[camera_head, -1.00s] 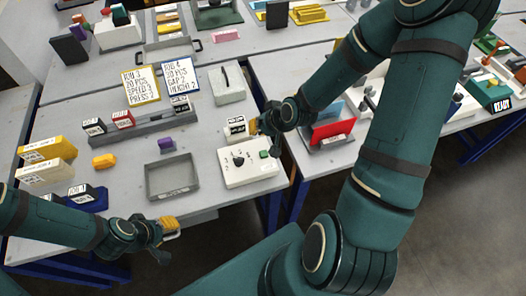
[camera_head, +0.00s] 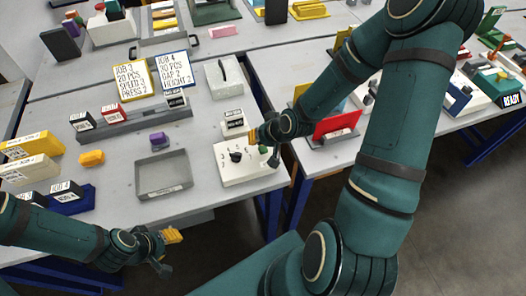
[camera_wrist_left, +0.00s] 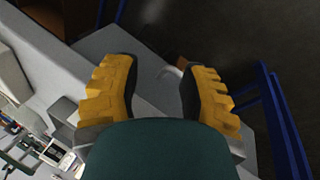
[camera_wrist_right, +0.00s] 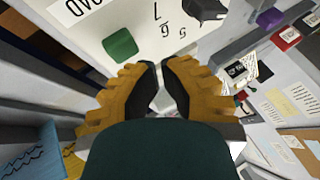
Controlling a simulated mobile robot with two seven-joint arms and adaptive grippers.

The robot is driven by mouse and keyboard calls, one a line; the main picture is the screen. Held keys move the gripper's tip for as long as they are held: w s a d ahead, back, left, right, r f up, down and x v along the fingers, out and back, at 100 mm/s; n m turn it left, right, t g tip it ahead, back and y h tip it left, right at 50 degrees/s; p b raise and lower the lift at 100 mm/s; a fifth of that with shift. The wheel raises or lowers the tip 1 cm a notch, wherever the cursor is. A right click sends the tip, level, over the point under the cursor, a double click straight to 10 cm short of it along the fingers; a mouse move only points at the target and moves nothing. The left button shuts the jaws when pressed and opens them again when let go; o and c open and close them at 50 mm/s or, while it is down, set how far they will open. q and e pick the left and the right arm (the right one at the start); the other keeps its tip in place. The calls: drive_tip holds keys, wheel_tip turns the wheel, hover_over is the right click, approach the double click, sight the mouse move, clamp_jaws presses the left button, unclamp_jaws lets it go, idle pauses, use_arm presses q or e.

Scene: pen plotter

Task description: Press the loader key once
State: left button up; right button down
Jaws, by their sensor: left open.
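The white loader box (camera_head: 236,178) has a black dial (camera_head: 236,156) with numbers around it and a green key (camera_head: 264,149) at its right. My right gripper (camera_head: 253,136) is over the back of this box, close to the green key. In the right wrist view its fingertips (camera_wrist_right: 160,66) are together, with nothing between them, and the green key (camera_wrist_right: 120,44) lies just beyond the left finger. I cannot tell whether they touch. My left gripper (camera_head: 173,237) is open and empty in front of the table edge; its spread fingers show in the left wrist view (camera_wrist_left: 158,80).
A red panel (camera_head: 338,125) stands to the right across a gap between tables. A purple block (camera_head: 159,139) sits behind the tray.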

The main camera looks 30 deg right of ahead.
sight(258, 148)
drive_tip(key=shift+f, duration=0.2)
idle(1.3)
drive_tip(key=shift+f+b, duration=0.3)
drive_tip(key=shift+b, duration=0.05)
drive_tip(key=shift+f+b, duration=0.45)
drive_tip(key=shift+f, duration=0.05)
idle(0.6)
drive_tip(key=shift+r, duration=0.15)
idle(0.3)
drive_tip(key=shift+r+p, duration=0.75)
drive_tip(key=shift+r, duration=0.05)
wheel_tip(258, 148, up, 5)
drive_tip(key=p, duration=0.4)
